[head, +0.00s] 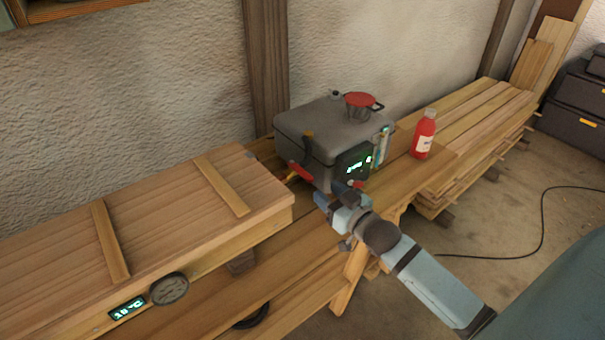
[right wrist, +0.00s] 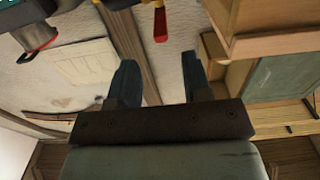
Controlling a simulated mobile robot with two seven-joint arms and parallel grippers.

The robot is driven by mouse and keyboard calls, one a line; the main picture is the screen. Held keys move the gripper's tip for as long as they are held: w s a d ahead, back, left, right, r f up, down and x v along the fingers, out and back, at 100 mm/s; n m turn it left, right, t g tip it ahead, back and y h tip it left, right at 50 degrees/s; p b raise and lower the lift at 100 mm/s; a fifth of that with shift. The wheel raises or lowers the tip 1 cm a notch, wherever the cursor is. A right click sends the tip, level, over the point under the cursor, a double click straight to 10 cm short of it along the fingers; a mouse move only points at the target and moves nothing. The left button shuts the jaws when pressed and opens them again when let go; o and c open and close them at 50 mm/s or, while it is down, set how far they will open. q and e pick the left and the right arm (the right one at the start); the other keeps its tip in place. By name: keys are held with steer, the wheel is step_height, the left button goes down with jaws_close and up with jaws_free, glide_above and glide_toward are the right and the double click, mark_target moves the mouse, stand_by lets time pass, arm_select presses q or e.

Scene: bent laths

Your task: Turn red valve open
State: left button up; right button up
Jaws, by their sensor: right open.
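The red valve (head: 300,172) shows a red lever handle at the lower front left corner of a grey metal box (head: 305,125) on the wooden bench. A red handle (right wrist: 160,22) also hangs at the top of the right wrist view, beyond the fingertips. My right gripper (head: 335,194) is open and just in front of the box, to the right of and below the lever. In the right wrist view its two fingers (right wrist: 159,72) are apart with nothing between them, and a gap separates them from the handle. My left gripper is out of view.
A pot with a red lid (head: 361,104) stands on the grey box. A red bottle (head: 425,135) stands to its right. A wooden crate (head: 150,205) with a round gauge (head: 168,289) fills the left. Stacked planks (head: 470,120) lie at right; a cable crosses the floor.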

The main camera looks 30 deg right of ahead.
mark_target(305, 173)
steer(key=w, duration=0.9)
steer(key=shift+w+a, duration=0.1)
steer(key=shift+a, duration=0.3)
jaws_close()
